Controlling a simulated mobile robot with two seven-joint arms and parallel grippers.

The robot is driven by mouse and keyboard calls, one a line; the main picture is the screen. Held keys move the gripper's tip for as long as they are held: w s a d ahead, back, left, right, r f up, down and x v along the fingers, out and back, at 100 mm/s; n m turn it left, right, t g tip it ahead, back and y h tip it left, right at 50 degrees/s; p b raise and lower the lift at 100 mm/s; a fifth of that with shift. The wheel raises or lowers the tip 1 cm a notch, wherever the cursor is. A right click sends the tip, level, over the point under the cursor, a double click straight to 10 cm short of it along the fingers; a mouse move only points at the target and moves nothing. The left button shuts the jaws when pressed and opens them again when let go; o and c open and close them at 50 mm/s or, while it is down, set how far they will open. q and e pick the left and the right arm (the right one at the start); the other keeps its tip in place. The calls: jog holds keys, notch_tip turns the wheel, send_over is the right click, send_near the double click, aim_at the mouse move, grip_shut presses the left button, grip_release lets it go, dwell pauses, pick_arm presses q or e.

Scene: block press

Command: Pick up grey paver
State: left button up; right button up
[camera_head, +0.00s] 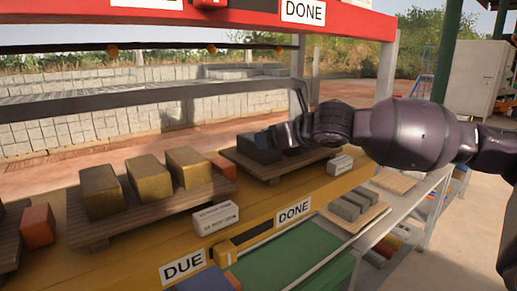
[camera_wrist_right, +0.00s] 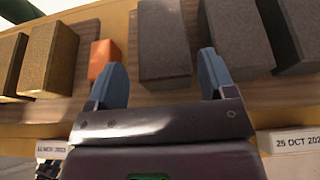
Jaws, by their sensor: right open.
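A grey paver (camera_wrist_right: 165,42) stands on a wooden pallet in the right wrist view, lined up between the two blue fingers of my right gripper (camera_wrist_right: 160,68). The gripper is open, with a visible gap on both sides of the paver. I cannot tell how deep the fingers reach alongside it. More grey pavers (camera_wrist_right: 236,38) stand to its right. In the head view my right gripper (camera_head: 272,138) is at the pallet above the DONE label, and hides much of the dark grey pavers (camera_head: 256,154) there. My left gripper is not in view.
An orange block (camera_wrist_right: 103,58) stands just left of the fingers in the wrist view. Yellow-brown pavers (camera_head: 149,178) fill the neighbouring pallet (camera_head: 150,218). White date cards (camera_head: 215,217) stand along the yellow shelf's front edge. A red beam (camera_head: 240,18) crosses above.

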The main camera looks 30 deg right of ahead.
jog(key=shift+x, duration=2.75)
jog(key=shift+d, duration=0.1)
jog(key=shift+c, duration=0.4)
jog(key=c, duration=1.2)
jog(key=shift+r, duration=0.2)
